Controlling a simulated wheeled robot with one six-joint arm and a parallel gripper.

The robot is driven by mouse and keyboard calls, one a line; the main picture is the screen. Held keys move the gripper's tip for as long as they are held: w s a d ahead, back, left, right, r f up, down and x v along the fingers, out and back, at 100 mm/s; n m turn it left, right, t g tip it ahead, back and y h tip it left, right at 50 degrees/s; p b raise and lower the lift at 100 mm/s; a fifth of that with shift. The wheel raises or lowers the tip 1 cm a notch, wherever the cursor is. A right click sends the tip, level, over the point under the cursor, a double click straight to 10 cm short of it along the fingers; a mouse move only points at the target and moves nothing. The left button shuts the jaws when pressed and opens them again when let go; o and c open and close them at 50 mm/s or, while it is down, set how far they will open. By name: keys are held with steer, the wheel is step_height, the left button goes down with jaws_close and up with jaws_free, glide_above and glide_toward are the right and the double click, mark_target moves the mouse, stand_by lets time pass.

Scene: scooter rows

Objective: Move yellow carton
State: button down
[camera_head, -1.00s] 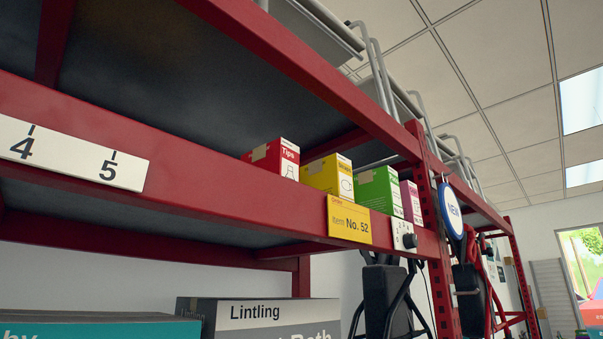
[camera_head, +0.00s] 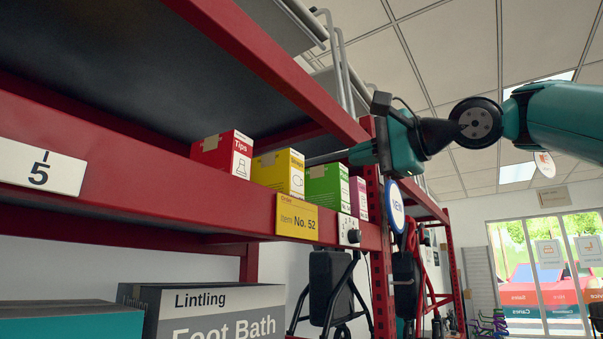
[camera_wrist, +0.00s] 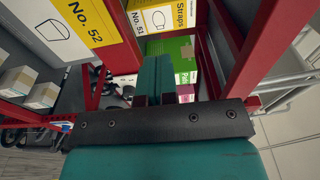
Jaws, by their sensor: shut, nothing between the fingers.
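The yellow carton (camera_head: 277,171) stands on the red shelf between a red carton (camera_head: 222,153) and a green carton (camera_head: 327,185). In the wrist view the closed fingers (camera_wrist: 163,62) cover part of the green carton (camera_wrist: 170,46). A pink carton (camera_head: 359,197) stands at the right end, partly hidden in the wrist view.
The red shelf beam (camera_head: 150,180) bears a yellow "No. 52" label (camera_head: 297,217). A red upright post (camera_head: 378,255) and a round "NEW" sign (camera_head: 395,207) stand close to my gripper. A Foot Bath box (camera_head: 215,315) sits below. The shelf left of the red carton looks clear.

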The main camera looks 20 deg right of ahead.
mark_target(292, 176)
steer(key=p+x, duration=0.3)
steer(key=x, duration=1)
steer(key=shift+s+p, duration=0.1)
steer(key=shift+p, duration=0.3)
steer(key=shift+w+a, duration=0.25)
steer(key=shift+w, duration=0.1)
steer(key=p+x, duration=0.2)
steer(key=x, duration=0.1)
steer(key=shift+w+r, duration=0.1)
steer(key=shift+w+a, duration=0.1)
steer(key=shift+w, duration=0.1)
steer(key=shift+s, duration=0.1)
